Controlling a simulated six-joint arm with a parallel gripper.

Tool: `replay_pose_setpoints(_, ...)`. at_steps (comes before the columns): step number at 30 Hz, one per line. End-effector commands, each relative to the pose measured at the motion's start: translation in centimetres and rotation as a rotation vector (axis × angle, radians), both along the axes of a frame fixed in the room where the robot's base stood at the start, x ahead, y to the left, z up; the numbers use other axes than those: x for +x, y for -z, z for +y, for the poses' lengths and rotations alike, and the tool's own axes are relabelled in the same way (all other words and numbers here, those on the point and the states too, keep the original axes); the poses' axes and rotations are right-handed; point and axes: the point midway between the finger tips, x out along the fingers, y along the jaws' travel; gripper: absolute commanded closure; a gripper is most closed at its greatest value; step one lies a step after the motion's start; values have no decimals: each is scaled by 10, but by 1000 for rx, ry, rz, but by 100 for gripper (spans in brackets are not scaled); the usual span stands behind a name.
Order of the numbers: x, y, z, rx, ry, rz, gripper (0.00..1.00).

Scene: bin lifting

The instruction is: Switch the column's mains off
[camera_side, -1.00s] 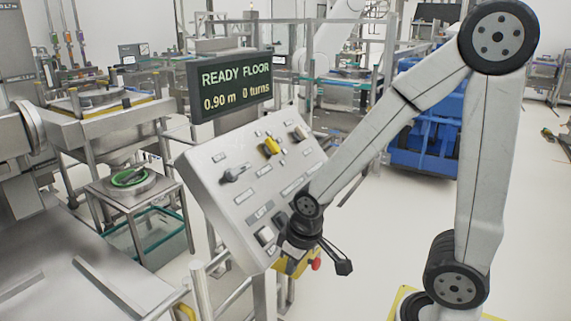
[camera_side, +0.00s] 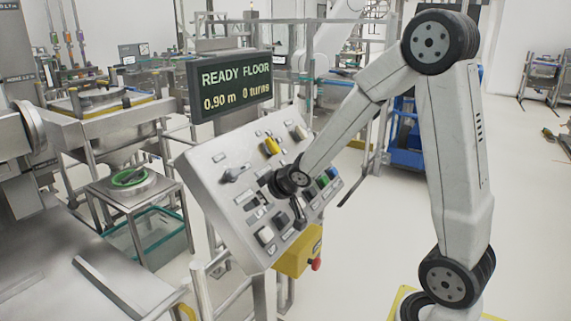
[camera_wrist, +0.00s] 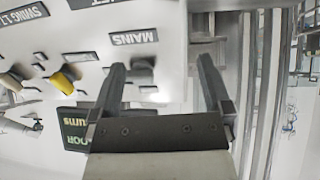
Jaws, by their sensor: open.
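The mains switch is a dark grey rotary knob (camera_side: 235,174) at the upper left of the sloping metal control panel (camera_side: 213,199). In the wrist view, a MAINS label (camera_wrist: 134,37) reads upside down, with the grey knob (camera_wrist: 142,71) below it. My gripper (camera_wrist: 161,64) is open and empty, its two dark fingers spread. I cannot tell the gap in depth. In the side view my wrist is in front of the panel's middle, right of and below the knob; the fingertips are hard to make out there.
A yellow knob (camera_side: 271,146) and another grey knob (camera_side: 298,132) sit along the panel's upper part. Buttons are lower down, partly behind my wrist. The display (camera_side: 230,85) above reads READY FLOOR, 0.90 m, 0 turns. A yellow box with a red button (camera_side: 316,264) hangs below.

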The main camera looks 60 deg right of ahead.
Motion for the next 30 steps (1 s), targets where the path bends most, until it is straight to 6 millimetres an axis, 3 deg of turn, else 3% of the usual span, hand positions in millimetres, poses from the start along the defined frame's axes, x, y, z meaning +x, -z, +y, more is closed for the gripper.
replay_pose_setpoints(4, 32, -19, -34, 4, -22, -161, 0)
replay_pose_setpoints(10, 54, -38, -60, 26, -76, -307, 0)
replay_pose_setpoints(18, 60, -46, -68, 40, -107, -361, 0)
replay_pose_setpoints(30, 71, -41, -68, 40, -108, -358, 0)
